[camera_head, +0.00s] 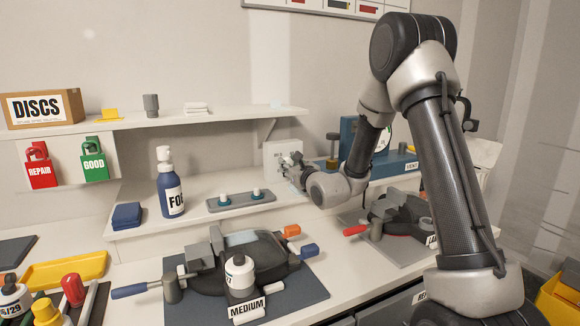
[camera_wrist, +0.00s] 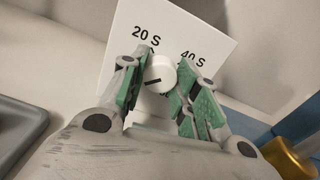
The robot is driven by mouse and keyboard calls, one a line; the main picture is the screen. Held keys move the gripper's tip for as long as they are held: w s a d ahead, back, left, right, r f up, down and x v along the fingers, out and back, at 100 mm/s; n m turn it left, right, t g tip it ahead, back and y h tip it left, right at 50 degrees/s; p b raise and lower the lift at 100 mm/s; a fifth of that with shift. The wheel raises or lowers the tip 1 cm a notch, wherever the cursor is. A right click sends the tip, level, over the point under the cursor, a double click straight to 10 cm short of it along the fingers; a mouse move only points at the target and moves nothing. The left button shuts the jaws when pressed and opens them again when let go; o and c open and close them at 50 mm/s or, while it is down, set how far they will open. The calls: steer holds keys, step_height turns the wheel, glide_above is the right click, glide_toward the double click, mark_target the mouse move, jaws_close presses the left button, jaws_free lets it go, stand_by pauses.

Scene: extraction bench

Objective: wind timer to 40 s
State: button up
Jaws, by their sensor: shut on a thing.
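The timer is a white panel (camera_head: 274,156) standing at the back of the raised shelf. In the wrist view its face (camera_wrist: 185,20) is tilted and reads "20 S" at upper left and "40 S" at right of the knob. A label below the knob is mostly hidden. The round white knob (camera_wrist: 161,72) has a short dark pointer mark on its lower left, aimed at neither readable label. My gripper (camera_wrist: 157,82) is shut on the knob, with a green-padded finger on each side; it also shows at the timer in the head view (camera_head: 292,163).
A grey tray (camera_head: 225,204) with two white-topped pieces and a blue pump bottle (camera_head: 171,188) stand left of the timer. A blue box (camera_head: 350,140) with a brass-coloured part (camera_wrist: 288,160) is close on the right. A shelf (camera_head: 200,117) overhangs at upper left.

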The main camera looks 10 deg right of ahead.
steer(key=m, duration=0.3)
steer(key=shift+m, duration=0.4)
steer(key=m, duration=0.4)
steer(key=shift+m, duration=0.3)
steer(key=m, duration=0.3)
steer(key=shift+m, duration=0.3)
steer(key=m, duration=0.4)
steer(key=shift+m, duration=0.3)
steer(key=m, duration=1.2)
steer(key=shift+m, duration=2.4)
